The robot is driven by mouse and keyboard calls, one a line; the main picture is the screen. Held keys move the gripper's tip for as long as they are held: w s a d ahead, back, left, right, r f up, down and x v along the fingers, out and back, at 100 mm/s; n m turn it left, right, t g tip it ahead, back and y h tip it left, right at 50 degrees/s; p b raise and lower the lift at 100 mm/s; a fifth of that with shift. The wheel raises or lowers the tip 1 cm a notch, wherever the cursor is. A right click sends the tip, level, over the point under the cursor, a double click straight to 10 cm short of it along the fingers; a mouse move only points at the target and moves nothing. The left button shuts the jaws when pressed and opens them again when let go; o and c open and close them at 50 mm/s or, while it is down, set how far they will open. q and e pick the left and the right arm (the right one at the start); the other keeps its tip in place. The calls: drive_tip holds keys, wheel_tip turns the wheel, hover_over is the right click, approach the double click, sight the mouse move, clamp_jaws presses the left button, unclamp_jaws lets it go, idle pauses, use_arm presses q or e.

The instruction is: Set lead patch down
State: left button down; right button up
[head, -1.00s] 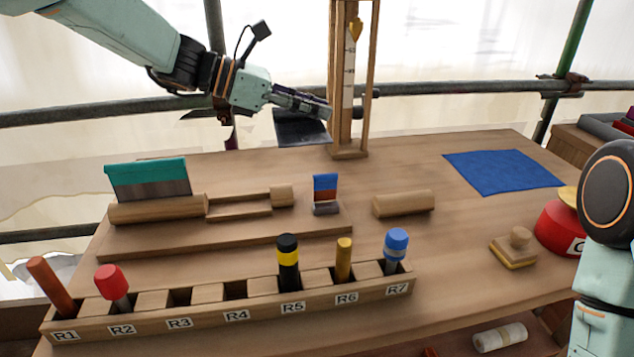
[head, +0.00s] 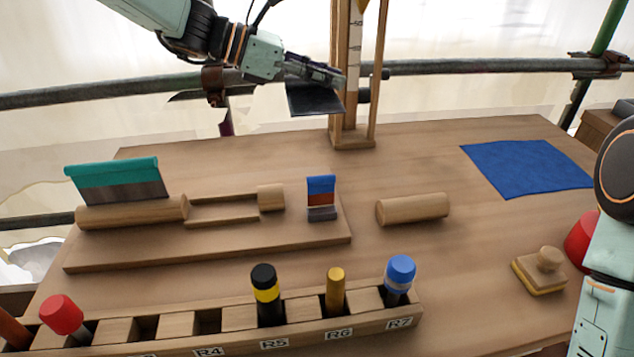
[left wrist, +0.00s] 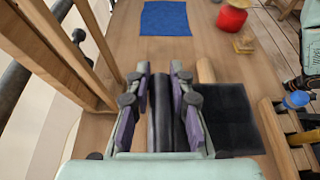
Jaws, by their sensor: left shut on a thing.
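The lead patch is a flat dark grey sheet (head: 314,99), held in my left gripper (head: 332,76) above the back of the bench, in front of the wooden frame. In the left wrist view my left gripper (left wrist: 160,90) is shut on the patch's edge, with a dark strip between the fingers. The rest of the patch (left wrist: 228,118) spreads out to the right of the fingers. A blue cloth (head: 525,166) lies flat and empty at the back right of the bench. My right arm shows at the right edge, but its gripper is out of view.
A wooden frame with a scale (head: 354,110) stands beside the patch. A rack (head: 190,326) with several tools runs along the front. A wooden roller (head: 412,208), a stamp-like block (head: 541,268) and a red container (head: 580,240) are on the bench. Bare bench lies between roller and cloth.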

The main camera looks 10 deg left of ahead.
use_arm(q)
drive_tip(key=shift+s+a, duration=0.15)
drive_tip(key=shift+a, duration=0.1)
wheel_tip(320, 180, down, 12)
drive_tip(key=b, duration=0.4)
drive_tip(key=shift+s, duration=0.15)
drive_tip(key=shift+d+f+b, duration=0.25)
drive_tip(key=shift+f+b, duration=0.1)
drive_tip(key=shift+f, duration=0.4)
drive_tip(key=f, duration=0.2)
drive_tip(key=f+b, duration=0.1)
drive_tip(key=f, duration=0.1)
drive_tip(key=shift+a, duration=0.2)
drive_tip(key=shift+f+b, duration=0.15)
drive_tip(key=shift+b, duration=0.15)
drive_tip(key=shift+w+d, duration=0.15)
drive_tip(key=shift+w, duration=0.05)
drive_tip(key=shift+s, duration=0.1)
drive_tip(key=c, duration=1.2)
unclamp_jaws()
drive_tip(key=shift+f, duration=0.1)
